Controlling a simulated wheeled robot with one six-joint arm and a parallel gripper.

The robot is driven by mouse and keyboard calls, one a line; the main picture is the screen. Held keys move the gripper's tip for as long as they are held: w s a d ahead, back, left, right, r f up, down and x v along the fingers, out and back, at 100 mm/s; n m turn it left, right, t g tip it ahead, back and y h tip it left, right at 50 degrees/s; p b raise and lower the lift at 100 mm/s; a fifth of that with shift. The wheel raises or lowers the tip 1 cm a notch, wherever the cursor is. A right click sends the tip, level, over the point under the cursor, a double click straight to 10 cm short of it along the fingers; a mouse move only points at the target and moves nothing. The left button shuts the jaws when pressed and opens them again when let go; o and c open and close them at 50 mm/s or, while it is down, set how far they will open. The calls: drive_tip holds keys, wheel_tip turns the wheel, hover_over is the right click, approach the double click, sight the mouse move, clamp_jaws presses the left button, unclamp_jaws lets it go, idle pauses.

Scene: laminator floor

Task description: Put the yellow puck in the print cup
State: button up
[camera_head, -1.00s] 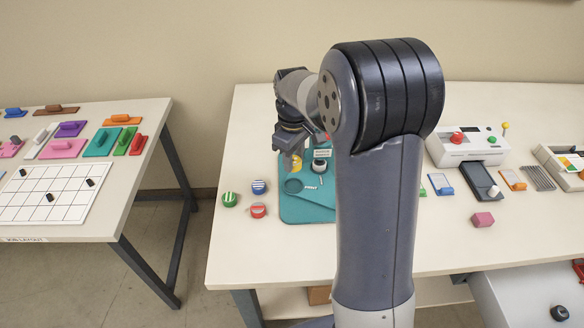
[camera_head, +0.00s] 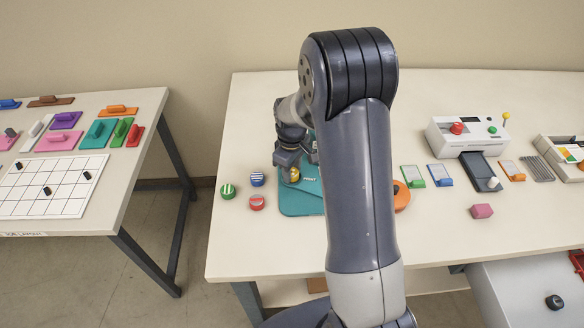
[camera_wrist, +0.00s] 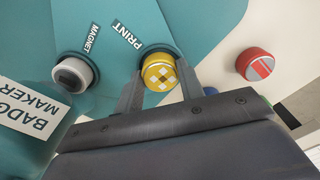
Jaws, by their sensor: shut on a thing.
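My gripper (camera_wrist: 160,92) is shut on the yellow puck (camera_wrist: 160,72), one finger on each side of it. The puck has a yellow and white checkered top. It is at the print cup's place on the teal badge maker board, beside the PRINT label (camera_wrist: 127,36). In the head view the yellow puck (camera_head: 294,174) shows below my gripper (camera_head: 289,168), over the board (camera_head: 300,205).
Red (camera_head: 256,202), green (camera_head: 228,191) and blue (camera_head: 257,179) striped pucks lie left of the board. A white machine (camera_head: 465,135) stands to the right.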

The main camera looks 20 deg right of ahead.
sight(292, 173)
drive_tip(key=shift+f, duration=0.15)
drive_tip(key=o, duration=1)
wheel_tip(292, 173, up, 12)
drive_tip(key=shift+s+a+r+b, duration=0.1)
drive_tip(key=shift+r+b, duration=0.1)
drive_tip(key=shift+b, duration=0.2)
